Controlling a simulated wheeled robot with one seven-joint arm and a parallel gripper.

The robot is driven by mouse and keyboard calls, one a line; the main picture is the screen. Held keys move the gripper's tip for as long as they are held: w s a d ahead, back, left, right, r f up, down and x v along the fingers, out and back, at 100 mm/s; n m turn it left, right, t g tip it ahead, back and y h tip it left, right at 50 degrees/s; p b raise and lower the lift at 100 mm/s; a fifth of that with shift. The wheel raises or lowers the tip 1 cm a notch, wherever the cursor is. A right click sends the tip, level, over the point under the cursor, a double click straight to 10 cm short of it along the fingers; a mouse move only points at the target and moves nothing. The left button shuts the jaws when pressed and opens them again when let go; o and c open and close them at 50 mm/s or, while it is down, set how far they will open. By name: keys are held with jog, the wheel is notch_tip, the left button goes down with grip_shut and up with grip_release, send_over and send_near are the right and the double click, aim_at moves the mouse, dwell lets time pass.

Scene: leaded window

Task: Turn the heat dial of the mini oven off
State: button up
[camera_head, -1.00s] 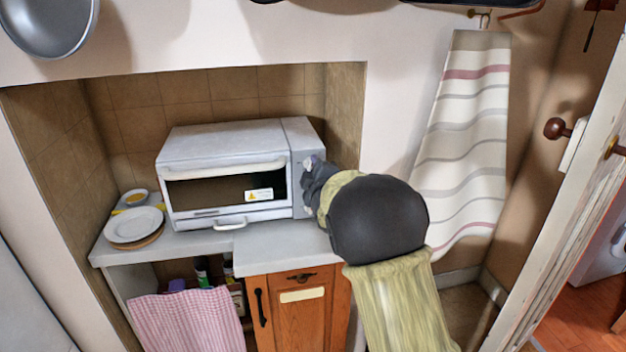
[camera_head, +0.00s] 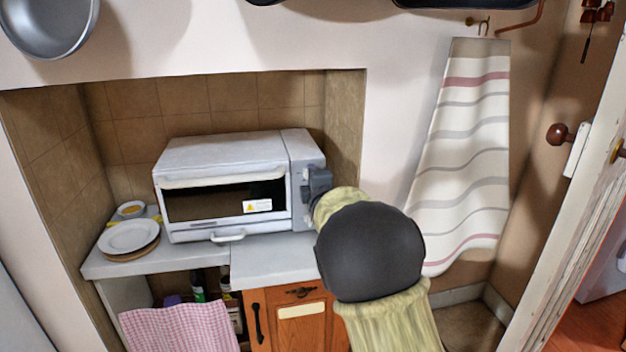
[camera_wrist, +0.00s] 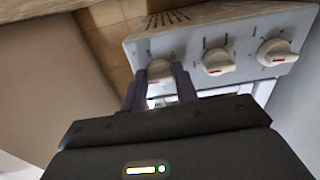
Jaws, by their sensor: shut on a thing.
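The mini oven (camera_head: 220,153) is a white box on the counter, with its control panel at the right of its front. In the wrist view the panel shows a row of three pale dials with red marks. My gripper (camera_head: 313,185) is at the panel. In the wrist view my gripper (camera_wrist: 160,88) has its dark fingers on both sides of the leftmost dial (camera_wrist: 160,70), shut on it. The middle dial (camera_wrist: 217,62) and right dial (camera_wrist: 277,52) are free. The held dial's mark is partly hidden, and I cannot read any labels.
The oven stands in a tiled niche; its right wall (camera_head: 343,125) is close to my gripper. Plates (camera_head: 128,236) are stacked left of the oven. A striped towel (camera_head: 465,150) hangs at the right. A pink checked cloth (camera_head: 180,328) hangs below the counter (camera_head: 270,262).

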jog(key=o, duration=1)
jog(key=shift+c, duration=0.2)
jog(key=b+v, duration=0.2)
jog(key=v, duration=1.5)
jog(key=shift+s, duration=0.2)
